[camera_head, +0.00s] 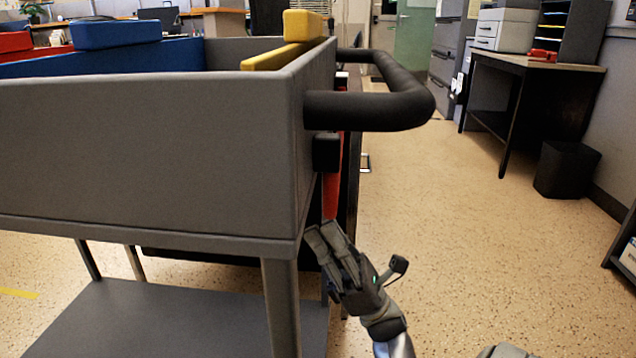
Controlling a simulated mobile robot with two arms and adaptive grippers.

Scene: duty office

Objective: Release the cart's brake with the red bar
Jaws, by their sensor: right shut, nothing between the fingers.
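The grey cart (150,160) fills the left of the head view, with a black push handle (390,100) at its right end. The red bar (332,190) shows as a narrow strip under the handle, beside the cart's end wall; the wall and a black bracket (326,152) hide much of it. My right gripper (318,236) is shut and empty. It is just below the red bar, close to the cart's lower right corner; I cannot tell whether it touches either. My left gripper is not in view.
Blue (116,33) and yellow (303,25) pieces rise from the cart's top. Its lower shelf (170,320) looks bare. Open speckled floor lies to the right. A desk (535,65) and a black bin (566,169) stand at the right wall.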

